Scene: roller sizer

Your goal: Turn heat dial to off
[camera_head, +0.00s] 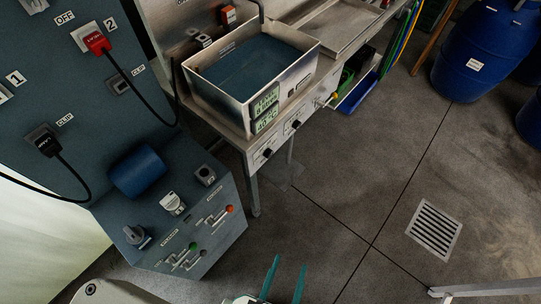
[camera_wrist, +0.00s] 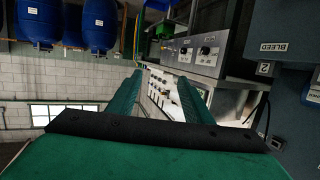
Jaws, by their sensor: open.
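Two black dials, a front one (camera_head: 266,153) and a farther one (camera_head: 296,125), sit on the metal front panel under the water bath (camera_head: 230,97). Their labels are too small to read, so I cannot tell which is the heat dial. Two dials, a left one (camera_wrist: 184,52) and a right one (camera_wrist: 206,51), also show on a metal panel in the wrist view. My gripper (camera_head: 290,262) has green fingers, apart and empty, at the bottom of the head view, well short of the panel. In the wrist view its fingers (camera_wrist: 161,78) point toward the area below the dials.
A blue-grey console (camera_head: 215,235) at left carries a white knob (camera_head: 172,203), a grey knob (camera_head: 135,235) and small levers. A red plug (camera_head: 97,42) with a black cable is on the upright panel. Blue barrels (camera_head: 480,50) stand far right. The floor between is open, with a drain grate (camera_head: 435,228).

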